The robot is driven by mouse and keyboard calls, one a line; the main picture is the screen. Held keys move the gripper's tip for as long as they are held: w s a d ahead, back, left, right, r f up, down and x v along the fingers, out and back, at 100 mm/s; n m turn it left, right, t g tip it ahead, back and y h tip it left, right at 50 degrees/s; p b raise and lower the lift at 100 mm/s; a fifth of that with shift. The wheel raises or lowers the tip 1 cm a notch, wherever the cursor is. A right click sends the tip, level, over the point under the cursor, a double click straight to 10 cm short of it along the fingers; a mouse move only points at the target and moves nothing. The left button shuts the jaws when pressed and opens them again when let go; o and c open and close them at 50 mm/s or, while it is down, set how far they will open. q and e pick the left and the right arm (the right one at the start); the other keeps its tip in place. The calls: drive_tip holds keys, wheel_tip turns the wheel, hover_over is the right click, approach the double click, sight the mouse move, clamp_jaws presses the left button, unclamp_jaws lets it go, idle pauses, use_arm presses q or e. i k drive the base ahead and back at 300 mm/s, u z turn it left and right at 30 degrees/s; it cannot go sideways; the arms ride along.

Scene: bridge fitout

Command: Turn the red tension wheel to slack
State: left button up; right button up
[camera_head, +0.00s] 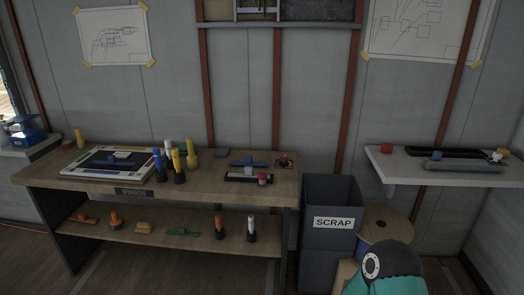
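No part is clearly readable as the red tension wheel at this size. A small red-topped round piece (263,178) stands at the front right of the wooden bench, by a black and white strip (241,178). A small reddish part (286,161) sits behind it on a dark base near the bench's right edge. A red block-like piece (386,149) is on the wall shelf at right. I cannot tell which of these turns. Neither gripper shows; only a teal arm link of mine is at the lower right.
The wooden bench (225,184) carries a framed board (82,167) and several coloured bottles (179,168), with tools on its lower shelf (190,245). A grey SCRAP bin (331,245) and a wooden spool (386,227) stand between bench and wall shelf (402,173).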

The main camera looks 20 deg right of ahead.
sight(284, 158)
drive_tip(key=u, duration=0.15)
drive_tip(key=i, duration=1.35)
drive_tip(key=z, duration=0.4)
